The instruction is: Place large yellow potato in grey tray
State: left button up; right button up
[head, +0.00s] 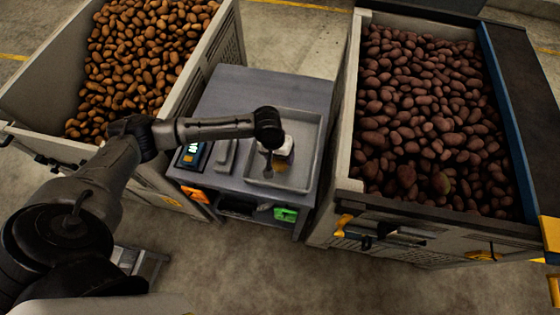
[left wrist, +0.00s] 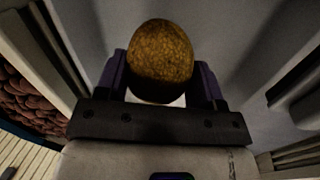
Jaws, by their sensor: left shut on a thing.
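A large yellow potato (left wrist: 160,58) is clamped between the two fingers of my left gripper (left wrist: 163,82) in the left wrist view. In the head view the same potato (head: 280,164) shows small below my left gripper (head: 283,153), over the grey tray (head: 315,142). The tray lies on the right part of the grey table. I cannot tell whether the potato touches the tray floor. My arm and wrist hide part of the tray's left side. My right gripper is not in view.
A bin of yellow-brown potatoes (head: 205,70) stands left of the table (head: 255,84), and a bin of reddish potatoes (head: 348,110) stands right. A small device with a display (head: 193,154) lies left of the tray. The table's back part is clear.

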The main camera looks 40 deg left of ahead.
aim_at(280, 162)
pick_arm(q)
jog(key=x, duration=0.3)
jog(key=shift+s+a+f+b, duration=0.15)
jog(key=shift+a+b, duration=0.15)
jog(key=shift+f, duration=0.25)
jog(key=o, duration=1)
jog(key=shift+f, duration=0.15)
